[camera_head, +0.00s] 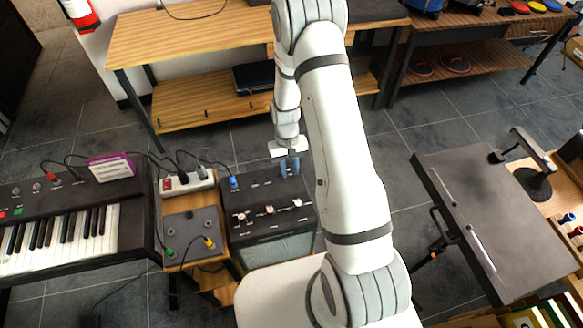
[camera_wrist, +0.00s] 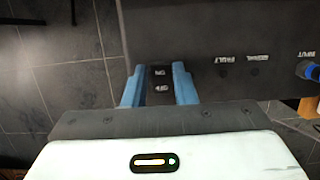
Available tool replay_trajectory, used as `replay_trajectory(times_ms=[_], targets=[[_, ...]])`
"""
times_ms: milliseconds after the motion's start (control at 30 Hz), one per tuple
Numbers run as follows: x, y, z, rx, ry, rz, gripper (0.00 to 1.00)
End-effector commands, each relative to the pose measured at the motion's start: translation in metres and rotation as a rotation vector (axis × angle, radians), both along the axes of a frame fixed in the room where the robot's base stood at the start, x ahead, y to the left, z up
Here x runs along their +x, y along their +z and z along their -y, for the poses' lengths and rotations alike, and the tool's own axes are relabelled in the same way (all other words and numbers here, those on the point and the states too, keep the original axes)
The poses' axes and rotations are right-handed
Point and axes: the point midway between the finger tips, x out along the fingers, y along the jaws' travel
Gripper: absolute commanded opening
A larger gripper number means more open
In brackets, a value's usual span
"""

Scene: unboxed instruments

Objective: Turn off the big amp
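The big amp (camera_head: 270,222) is a black box with a grey grille and several knobs, standing left of my arm. In the wrist view its dark panel (camera_wrist: 220,38) fills the upper right, with upside-down labels and a blue plug at the input. The black power switch (camera_wrist: 160,84), with on and off markings, lies between the blue fingers of my gripper (camera_wrist: 158,88). The fingers are apart, one on each side of the switch; I cannot tell whether they touch the panel. My gripper in the head view (camera_head: 289,166) is at the amp's far edge. The switch is hidden there.
A power strip (camera_head: 187,182) with cables and a grey box (camera_head: 193,233) with green and yellow plugs stand left of the amp. A keyboard (camera_head: 70,225) is further left. A wooden shelf table (camera_head: 190,42) is behind. A dark slanted board (camera_head: 470,215) stands right.

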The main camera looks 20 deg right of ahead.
Motion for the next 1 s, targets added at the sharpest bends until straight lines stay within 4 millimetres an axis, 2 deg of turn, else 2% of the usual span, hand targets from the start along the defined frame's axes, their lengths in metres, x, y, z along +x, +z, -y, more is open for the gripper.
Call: replay_trajectory(times_ms=[33,200,500,1000], targets=[[0.0,0.0,0.0,0.0,0.0,0.0,0.29],[0.0,0.0,0.0,0.0,0.0,0.001,0.42],[0.002,0.004,0.0,0.0,-0.001,0.002,0.42],[0.02,0.07,0.0,0.0,0.0,0.003,0.42]])
